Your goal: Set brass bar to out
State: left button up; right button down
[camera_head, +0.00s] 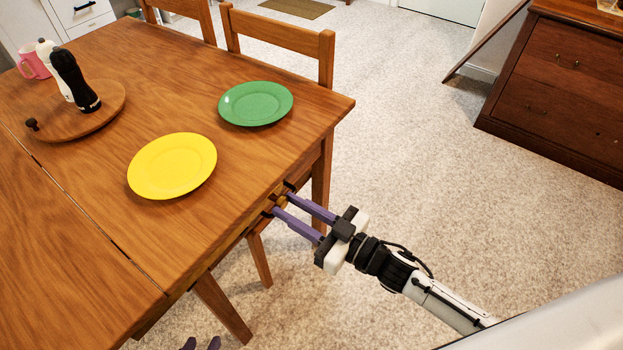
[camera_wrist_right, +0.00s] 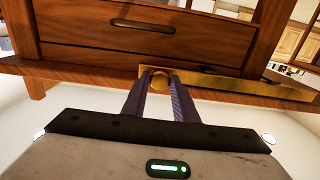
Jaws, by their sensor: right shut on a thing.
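The brass bar (camera_wrist_right: 235,84) runs along the lower edge of the wooden table end in the right wrist view. Its round brass knob (camera_wrist_right: 159,83) sits between the fingers of my right gripper (camera_wrist_right: 160,80), which is shut on it. In the head view, a small brass part (camera_head: 280,200) shows between the right gripper's fingertips (camera_head: 281,202) at the table edge. The fingers hide part of it. My left gripper (camera_head: 201,343) shows only as two purple fingertips, set apart, at the bottom edge of the head view. Nothing shows between them.
The wooden table (camera_head: 100,215) holds a yellow plate (camera_head: 172,166), a green plate (camera_head: 256,103) and a round board (camera_head: 60,130) with two mills. Chairs (camera_head: 285,45) stand along its far side. A dark dresser (camera_head: 560,85) is at right. The carpet between is clear.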

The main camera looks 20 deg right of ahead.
jog(key=p, duration=0.2)
send_near(238, 234)
jog(key=w, duration=0.1)
jog(key=w+a, duration=0.1)
jog(key=w, duration=0.2)
jog(key=shift+w+a+r, duration=0.15)
jog(key=shift+a+r, duration=0.05)
jog(key=shift+a, duration=0.15)
jog(key=shift+s+a, duration=0.35)
jog(key=shift+a, duration=0.1)
jog(key=shift+s+a+f, duration=0.1)
jog(key=c, duration=1.4)
grip_release()
jog(key=shift+s, duration=0.1)
jog(key=v, duration=1)
